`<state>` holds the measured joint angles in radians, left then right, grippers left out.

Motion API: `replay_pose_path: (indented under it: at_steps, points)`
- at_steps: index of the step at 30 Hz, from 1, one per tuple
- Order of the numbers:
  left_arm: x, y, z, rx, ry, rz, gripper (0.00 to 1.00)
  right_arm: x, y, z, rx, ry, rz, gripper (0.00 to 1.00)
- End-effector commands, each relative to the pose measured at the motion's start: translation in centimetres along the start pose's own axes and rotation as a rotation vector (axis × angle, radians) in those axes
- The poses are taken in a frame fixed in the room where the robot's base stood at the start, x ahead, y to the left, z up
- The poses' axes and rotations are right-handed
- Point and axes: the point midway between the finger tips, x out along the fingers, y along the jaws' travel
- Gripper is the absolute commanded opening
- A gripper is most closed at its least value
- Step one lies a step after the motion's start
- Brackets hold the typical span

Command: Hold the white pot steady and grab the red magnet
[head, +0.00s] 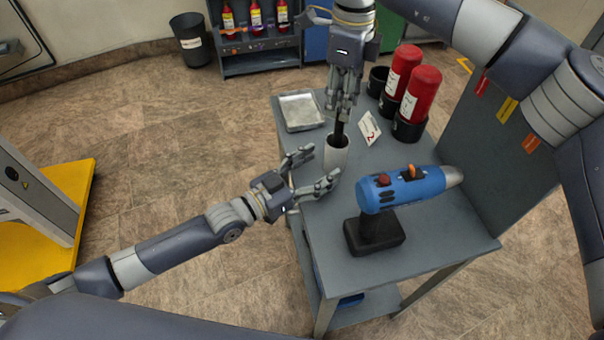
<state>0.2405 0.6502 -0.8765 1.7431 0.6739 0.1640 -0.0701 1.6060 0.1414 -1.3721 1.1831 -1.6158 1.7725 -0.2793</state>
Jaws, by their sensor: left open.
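I cannot make out a red magnet for certain; the pot's inside is mostly hidden.
A large blue drill (412,187) with a black base stands at the table's front right. Red cylinders (420,92) in black holders, a white card (369,128) and a metal tray (300,110) are farther back. A grey panel (500,150) borders the right side.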

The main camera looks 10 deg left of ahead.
Motion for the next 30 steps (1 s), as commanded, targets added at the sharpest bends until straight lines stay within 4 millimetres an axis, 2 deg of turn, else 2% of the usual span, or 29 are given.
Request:
replay_pose_path:
  at_steps: [3,9,14,21,22,23,28,30]
  points:
    - [2.3,0.0,-0.1,-0.001,0.002,0.000,0.64,0.0,0.0,0.0,0.000,0.000,0.000,0.33]
    - [4.7,-0.1,0.0,0.000,0.001,-0.001,0.64,0.0,0.0,0.0,0.000,0.000,0.000,0.33]
    - [5.4,0.0,0.0,0.000,-0.001,0.000,0.64,0.0,0.0,0.0,0.000,0.000,0.000,0.33]
    - [5.5,0.0,0.0,0.000,-0.001,0.000,0.64,0.0,0.0,0.0,0.000,0.000,0.000,0.33]
    - [5.5,0.0,0.0,0.000,-0.001,-0.001,0.62,0.0,0.0,0.0,0.000,0.000,0.000,0.33]
    - [5.5,0.0,0.0,0.000,-0.001,-0.001,0.55,0.0,0.0,0.0,0.000,0.000,0.000,0.33]
    - [5.4,0.0,0.0,0.000,-0.001,-0.001,0.17,0.0,0.0,0.0,0.000,0.000,0.000,0.33]
    - [5.4,0.0,0.0,0.000,-0.001,-0.001,0.16,0.0,0.0,0.0,0.000,0.000,0.000,0.33]
